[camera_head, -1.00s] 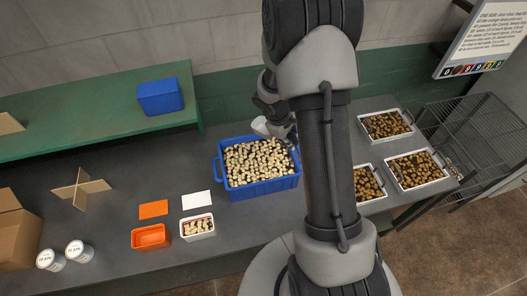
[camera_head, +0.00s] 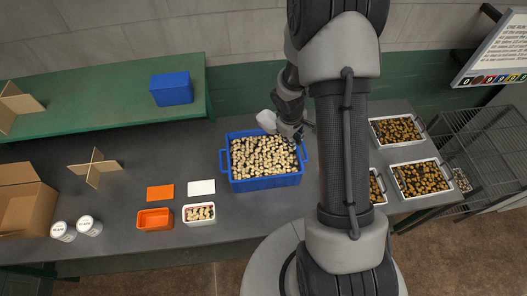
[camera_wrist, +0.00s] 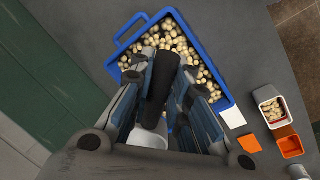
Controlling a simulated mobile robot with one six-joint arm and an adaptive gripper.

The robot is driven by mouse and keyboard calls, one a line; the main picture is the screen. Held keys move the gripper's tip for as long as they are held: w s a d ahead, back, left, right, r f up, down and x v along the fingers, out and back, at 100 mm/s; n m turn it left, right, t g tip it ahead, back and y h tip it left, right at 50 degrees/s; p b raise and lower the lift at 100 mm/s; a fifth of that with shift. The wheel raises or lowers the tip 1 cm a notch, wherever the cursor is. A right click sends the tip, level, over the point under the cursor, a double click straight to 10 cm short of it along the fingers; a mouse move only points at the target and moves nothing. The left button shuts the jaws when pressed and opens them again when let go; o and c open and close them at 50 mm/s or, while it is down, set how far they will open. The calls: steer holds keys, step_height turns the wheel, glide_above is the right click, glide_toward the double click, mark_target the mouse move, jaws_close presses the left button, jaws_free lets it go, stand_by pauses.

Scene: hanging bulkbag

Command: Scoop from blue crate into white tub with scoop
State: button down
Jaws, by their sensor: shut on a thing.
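The blue crate (camera_head: 265,183) stands on the grey bench, filled with pale rounded pieces. It also shows below my gripper in the wrist view (camera_wrist: 222,101). The white tub (camera_head: 198,221) stands to its left and nearer, with some of the same pieces inside; it shows at the right of the wrist view (camera_wrist: 266,94). My gripper (camera_wrist: 165,82) is shut on the dark handle of the scoop (camera_wrist: 158,78). The scoop's white bowl (camera_head: 267,121) is above the crate's far edge. Whether the bowl holds anything is hidden.
An orange tub (camera_head: 155,226) stands left of the white tub, with an orange card (camera_head: 160,192) and a white card (camera_head: 201,187) behind. Two cans (camera_head: 89,226) and an open cardboard box (camera_head: 25,205) are farther left. Trays of brown pieces (camera_head: 421,195) stand right.

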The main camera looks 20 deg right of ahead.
steer(key=s+r+b, duration=0.1)
steer(key=s+r, duration=0.2)
steer(key=s, duration=0.2)
steer(key=shift+s+a+b, duration=0.4)
steer(key=shift+a, duration=0.05)
